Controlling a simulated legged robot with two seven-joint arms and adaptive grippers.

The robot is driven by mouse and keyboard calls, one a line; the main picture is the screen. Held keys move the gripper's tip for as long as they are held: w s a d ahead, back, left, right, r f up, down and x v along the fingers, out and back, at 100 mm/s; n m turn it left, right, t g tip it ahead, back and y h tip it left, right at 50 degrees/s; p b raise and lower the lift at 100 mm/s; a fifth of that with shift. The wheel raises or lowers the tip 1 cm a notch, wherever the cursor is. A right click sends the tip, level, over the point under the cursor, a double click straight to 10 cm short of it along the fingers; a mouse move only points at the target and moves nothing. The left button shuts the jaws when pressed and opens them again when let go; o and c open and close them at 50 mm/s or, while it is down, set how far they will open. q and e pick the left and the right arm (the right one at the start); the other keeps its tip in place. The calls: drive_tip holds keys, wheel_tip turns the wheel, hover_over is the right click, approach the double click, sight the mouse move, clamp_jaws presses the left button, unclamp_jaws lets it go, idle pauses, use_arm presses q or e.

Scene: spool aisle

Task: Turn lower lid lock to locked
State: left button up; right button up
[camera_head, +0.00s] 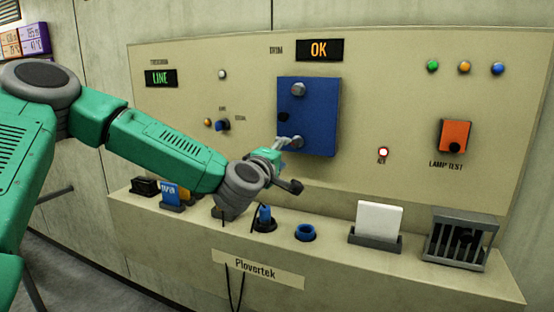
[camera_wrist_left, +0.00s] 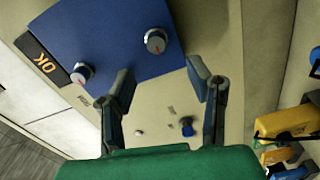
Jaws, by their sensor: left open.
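The blue lid (camera_head: 318,115) is on the beige panel, with a round grey upper lock (camera_head: 298,89) and a lower lock (camera_head: 296,142). In the left wrist view the lid (camera_wrist_left: 105,35) appears turned sideways; the upper lock (camera_wrist_left: 82,73) and lower lock (camera_wrist_left: 156,41) each show a red mark. My left gripper (camera_head: 289,164) is at the lid's lower left edge. In the wrist view its fingers (camera_wrist_left: 161,82) are spread and empty, with the lower lock beyond and between the tips. In the head view a finger partly covers the lower lock. My right gripper is not in view.
A ledge (camera_head: 330,262) below the panel holds a blue ring (camera_head: 305,232), a white card in a holder (camera_head: 379,220) and a barred grey box (camera_head: 458,238). An orange lamp-test cover (camera_head: 454,135) is to the right. An OK display (camera_head: 319,50) is above the lid.

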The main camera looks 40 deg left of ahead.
use_arm(q)
drive_tip(key=v, duration=0.3)
drive_tip(key=shift+s+f, duration=0.1)
drive_tip(key=shift+s, duration=0.3)
drive_tip(key=s+d+f+m+g+h, duration=0.2)
drive_tip(key=s+d+f+m, duration=0.15)
drive_tip(key=f, duration=0.55)
drive_tip(key=s+d+f+m+g+h, duration=0.25)
drive_tip(key=d+f, duration=0.25)
drive_tip(key=f, duration=0.4)
drive_tip(key=s+d+f+m+g+h, duration=0.1)
drive_tip(key=s+d+f+m+g, duration=0.25)
drive_tip(key=f, duration=0.45)
drive_tip(key=s+f+m+g, duration=0.3)
drive_tip(key=s+f, duration=0.3)
drive_tip(key=s, duration=0.3)
drive_tip(key=s+f+m+g, duration=0.3)
drive_tip(key=s+f, duration=0.3)
drive_tip(key=s, duration=0.3)
drive_tip(key=s+f+m+g+y, duration=0.1)
drive_tip(key=s+f+m+g, duration=0.1)
drive_tip(key=s+f, duration=0.3)
drive_tip(key=s+m, duration=0.1)
drive_tip(key=s, duration=0.3)
drive_tip(key=shift+d+f+m+g, duration=0.25)
drive_tip(key=shift+f+m+g, duration=0.1)
drive_tip(key=shift+f+g, duration=0.05)
drive_tip(key=shift+s, duration=0.1)
